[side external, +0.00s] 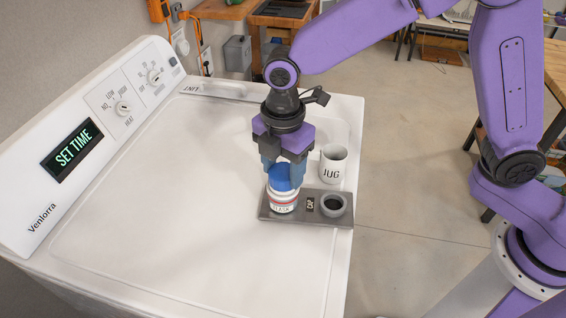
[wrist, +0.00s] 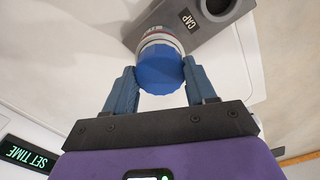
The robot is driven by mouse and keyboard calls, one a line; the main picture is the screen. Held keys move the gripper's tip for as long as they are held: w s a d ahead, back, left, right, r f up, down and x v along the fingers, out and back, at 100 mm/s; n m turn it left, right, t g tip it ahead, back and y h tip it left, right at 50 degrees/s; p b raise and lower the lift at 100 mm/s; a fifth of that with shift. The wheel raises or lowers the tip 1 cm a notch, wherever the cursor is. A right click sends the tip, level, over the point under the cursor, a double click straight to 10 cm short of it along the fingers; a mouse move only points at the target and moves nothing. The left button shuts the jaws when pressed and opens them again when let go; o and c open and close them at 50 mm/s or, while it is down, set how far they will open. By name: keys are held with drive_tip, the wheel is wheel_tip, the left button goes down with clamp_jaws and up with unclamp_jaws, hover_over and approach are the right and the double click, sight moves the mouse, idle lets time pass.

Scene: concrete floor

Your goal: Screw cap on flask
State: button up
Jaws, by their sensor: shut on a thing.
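The flask (side external: 283,201) is a white container with red and dark markings, upright on the left part of a grey tray (side external: 309,222). A blue cap (side external: 284,178) sits at the top of the flask; the flask body (wrist: 158,39) shows just behind the cap (wrist: 160,72) in the wrist view. I cannot tell whether the threads are engaged. My gripper (side external: 283,174) points down with its fingers on either side of the cap. In the wrist view my gripper (wrist: 160,84) is shut on the blue cap.
The tray's round holder marked CAP (side external: 334,204) is empty, right of the flask. The white appliance top (side external: 200,190) is clear on the left. Its right edge runs beside the tray.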

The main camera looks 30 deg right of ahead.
sight(284, 172)
drive_tip(key=shift+f, duration=0.1)
drive_tip(key=o, duration=1.2)
drive_tip(key=shift+o, duration=0.2)
wheel_tip(284, 172, up, 17)
drive_tip(key=shift+r, duration=0.2)
drive_tip(key=s+d+f+m, duration=0.5)
drive_tip(key=s+d, duration=0.5)
drive_tip(key=d, duration=0.2)
drive_tip(key=s+d+f+m, duration=0.4)
drive_tip(key=s+d+f, duration=0.4)
drive_tip(key=s+d, duration=0.3)
drive_tip(key=shift+d+m, duration=0.4)
drive_tip(key=shift+d, duration=0.5)
